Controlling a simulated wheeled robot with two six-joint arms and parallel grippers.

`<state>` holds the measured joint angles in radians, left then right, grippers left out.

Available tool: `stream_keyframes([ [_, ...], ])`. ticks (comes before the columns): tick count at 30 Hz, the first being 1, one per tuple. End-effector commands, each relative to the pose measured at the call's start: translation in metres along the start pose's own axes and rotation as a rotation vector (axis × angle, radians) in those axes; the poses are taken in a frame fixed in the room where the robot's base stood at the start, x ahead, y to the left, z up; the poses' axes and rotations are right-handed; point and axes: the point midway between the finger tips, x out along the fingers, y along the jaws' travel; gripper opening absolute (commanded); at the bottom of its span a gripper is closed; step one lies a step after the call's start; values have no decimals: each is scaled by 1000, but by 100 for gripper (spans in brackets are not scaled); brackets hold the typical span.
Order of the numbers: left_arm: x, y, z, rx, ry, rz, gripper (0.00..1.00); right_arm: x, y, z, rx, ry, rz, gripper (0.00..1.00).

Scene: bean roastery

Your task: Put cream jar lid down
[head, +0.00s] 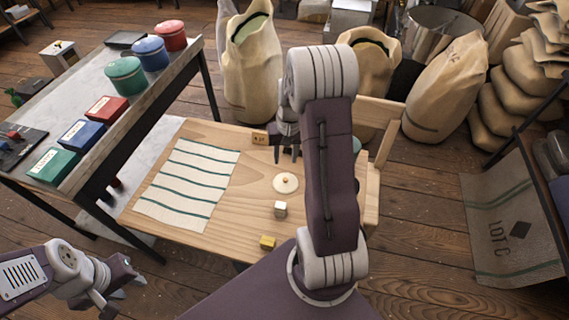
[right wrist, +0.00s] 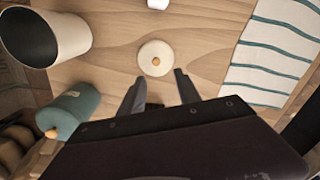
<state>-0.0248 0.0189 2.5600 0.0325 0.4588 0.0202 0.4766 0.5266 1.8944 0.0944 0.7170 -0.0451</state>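The cream jar lid (head: 286,184), a round cream disc with an orange knob, lies flat on the wooden table, knob up. It also shows in the right wrist view (right wrist: 154,52). My right gripper (head: 287,157) is open and empty beside the lid, apart from it. In the right wrist view its two fingers (right wrist: 159,75) are spread, with the lid just beyond the tips. An open cream jar (right wrist: 75,32) stands on the table in the right wrist view; my right arm hides it in the head view. My left gripper (head: 127,291) is open and empty at the lower left.
A green jar (right wrist: 78,108) with an orange knob is near the cream jar. A striped cloth (head: 188,180) covers the table's left part.

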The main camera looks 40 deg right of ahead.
Motion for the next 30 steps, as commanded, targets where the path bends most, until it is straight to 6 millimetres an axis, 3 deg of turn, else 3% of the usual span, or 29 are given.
stream_keyframes([
  [5, 0, 0, 0, 0, 0, 0, 36, -5, -10, 8, -27, 3, 2, 40],
  [8, 0, 0, 0, 0, 0, 0, 36, -16, -50, 50, -158, 22, 12, 40],
  [10, 0, 0, 0, 0, 0, 0, 36, -22, -74, 90, -275, 42, 18, 40],
  [12, 0, 0, 0, 0, 0, 0, 36, -24, -88, 126, -370, 60, 18, 40],
  [15, 0, 0, 0, 0, 0, 0, 36, -24, -94, 161, -459, 74, 17, 40],
  [18, 0, 0, 0, 0, 0, 0, 36, -23, -94, 171, -486, 80, 16, 40],
  [30, 0, 0, 0, 0, 0, 0, 36, -23, -94, 170, -482, 78, 16, 40],
])
